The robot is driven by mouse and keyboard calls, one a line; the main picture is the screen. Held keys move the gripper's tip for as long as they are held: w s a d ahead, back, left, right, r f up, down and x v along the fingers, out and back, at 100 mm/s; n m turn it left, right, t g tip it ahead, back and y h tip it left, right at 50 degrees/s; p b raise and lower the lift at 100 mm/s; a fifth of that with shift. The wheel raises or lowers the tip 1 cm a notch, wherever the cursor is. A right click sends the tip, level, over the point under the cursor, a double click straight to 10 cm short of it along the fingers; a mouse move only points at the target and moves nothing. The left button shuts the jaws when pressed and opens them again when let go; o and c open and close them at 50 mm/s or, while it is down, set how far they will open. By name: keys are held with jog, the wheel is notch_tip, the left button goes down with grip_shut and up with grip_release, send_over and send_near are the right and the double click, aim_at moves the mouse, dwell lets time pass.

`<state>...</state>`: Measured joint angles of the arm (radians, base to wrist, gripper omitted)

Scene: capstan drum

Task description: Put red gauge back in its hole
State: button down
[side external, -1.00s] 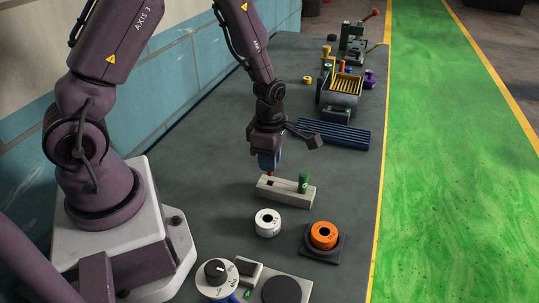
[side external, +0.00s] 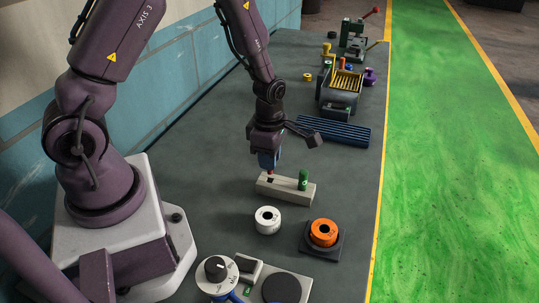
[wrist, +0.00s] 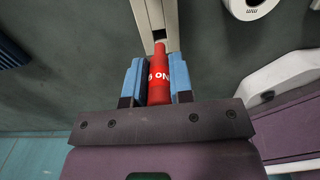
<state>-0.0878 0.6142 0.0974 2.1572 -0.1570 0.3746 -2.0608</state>
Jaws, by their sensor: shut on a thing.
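The red gauge (wrist: 160,72) is a red cylinder with white lettering, held between the blue fingers of my gripper (wrist: 160,82). In the side view my gripper (side external: 269,163) points down above the left end of a long beige block (side external: 287,190), and the tip of the red gauge (side external: 270,173) shows just under the fingers. A dark square hole (side external: 270,180) in the block's top lies close below the tip. The gauge looks out of the hole; the exact gap is hard to tell. A green gauge (side external: 303,179) stands upright in the block's right part.
A white ring (side external: 267,219) and an orange ring (side external: 323,233) on a dark square base sit in front of the block. A ribbed blue piece (side external: 334,131) lies behind. A dial unit (side external: 218,273) stands at the front.

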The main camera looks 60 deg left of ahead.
aim_at(270, 173)
jog(key=shift+f, duration=2.35)
dwell(2.8)
dwell(0.3)
jog(key=c, duration=0.9)
grip_release()
jog(key=shift+r, duration=0.1)
notch_tip(270, 173, up, 13)
jog(key=shift+f, duration=0.1)
